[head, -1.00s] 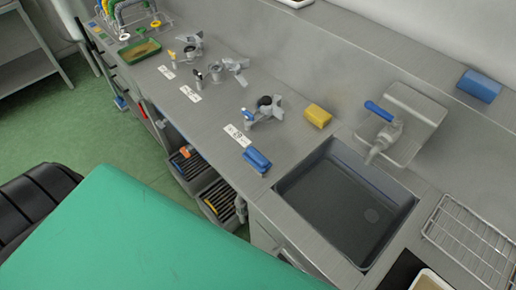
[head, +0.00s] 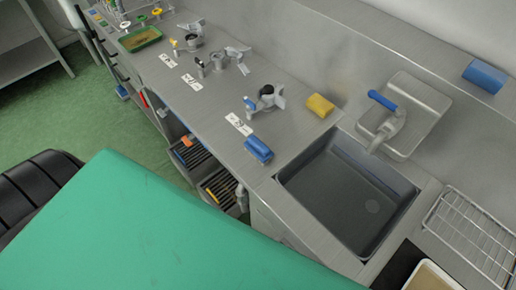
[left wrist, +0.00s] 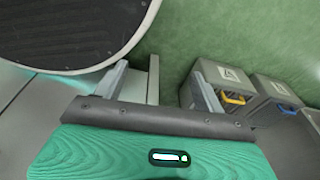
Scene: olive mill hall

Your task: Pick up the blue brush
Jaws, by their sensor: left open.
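The brush is not in the left wrist view. My right gripper is in neither view.
The sink (head: 325,205) is right of the brush, with a blue-handled tap (head: 385,120) behind. A yellow sponge (head: 320,106) and metal fittings (head: 266,100) stand near. A wire rack (head: 470,232) is at right. Grey bins (left wrist: 222,98) show in the left wrist view.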

